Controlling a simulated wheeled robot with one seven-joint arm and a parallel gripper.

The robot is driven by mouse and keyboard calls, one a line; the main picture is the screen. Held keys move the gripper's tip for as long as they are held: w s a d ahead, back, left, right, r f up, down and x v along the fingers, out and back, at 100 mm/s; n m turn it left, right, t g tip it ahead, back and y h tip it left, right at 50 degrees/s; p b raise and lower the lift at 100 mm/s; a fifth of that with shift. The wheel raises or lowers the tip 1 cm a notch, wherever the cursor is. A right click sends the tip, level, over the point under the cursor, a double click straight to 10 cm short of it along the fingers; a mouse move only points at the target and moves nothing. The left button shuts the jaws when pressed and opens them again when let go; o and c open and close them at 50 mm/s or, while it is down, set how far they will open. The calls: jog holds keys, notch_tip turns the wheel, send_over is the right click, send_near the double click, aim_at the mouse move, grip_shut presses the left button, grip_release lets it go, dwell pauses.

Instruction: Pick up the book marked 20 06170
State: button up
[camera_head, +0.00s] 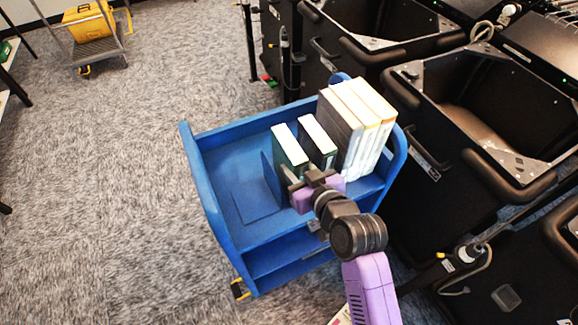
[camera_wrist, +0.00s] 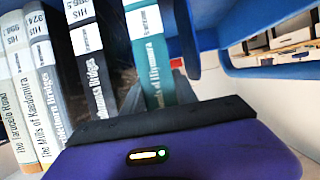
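Several books stand upright on the top shelf of a blue cart (camera_head: 212,178). A green book (camera_head: 287,146) is at the row's left end, with a dark book (camera_head: 318,143) beside it and thicker pale-topped books (camera_head: 362,112) to the right. In the wrist view the teal spine (camera_wrist: 155,72) stands just beyond my gripper, next to the dark spine (camera_wrist: 92,72) and pale spines (camera_wrist: 48,90). The number 20 06170 is not readable on any label. My purple gripper (camera_head: 303,176) is at the green book's near side, its fingers apart. Whether they touch the book is unclear.
Black bins (camera_head: 480,105) stand close along the cart's right side. A small trolley with a yellow case (camera_head: 92,22) is at the far left. The carpet left of the cart is clear. In the wrist view, a blue cart edge (camera_wrist: 270,68) crosses the upper right.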

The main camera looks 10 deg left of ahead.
grip_shut()
jog(key=shift+r, duration=0.1)
